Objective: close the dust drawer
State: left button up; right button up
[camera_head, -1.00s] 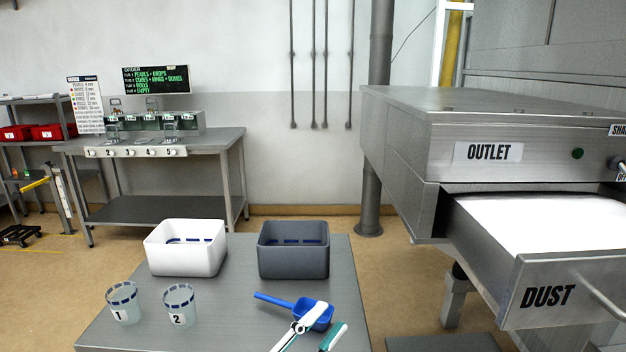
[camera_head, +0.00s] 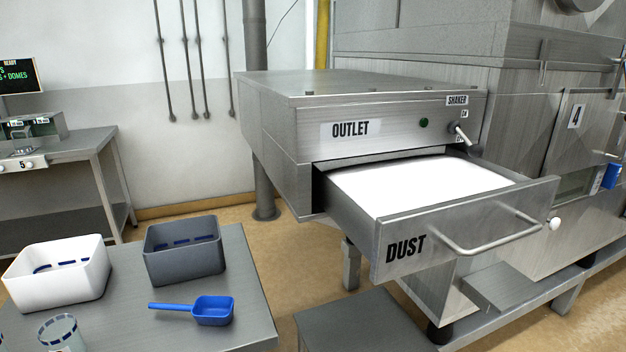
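The dust drawer (camera_head: 460,228) is a metal drawer below the outlet housing (camera_head: 290,118) of the dryer. It stands pulled out toward the viewer, and white material (camera_head: 420,186) shows inside it. Its front carries the label DUST and a bar handle (camera_head: 490,240). The rear of the drawer is hidden under the housing. Neither of my grippers is in view, and nothing touches the drawer or its handle.
A table at the lower left holds a white tub (camera_head: 58,275), a grey tub (camera_head: 183,252), a blue scoop (camera_head: 208,310) and a cup (camera_head: 62,334). A low metal step (camera_head: 365,325) lies below the drawer. A shaker lever (camera_head: 462,136) sits above the drawer's right side.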

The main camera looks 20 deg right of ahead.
aim_at(410, 211)
jog(key=k+z, duration=0.1)
jog(key=z, duration=1.35)
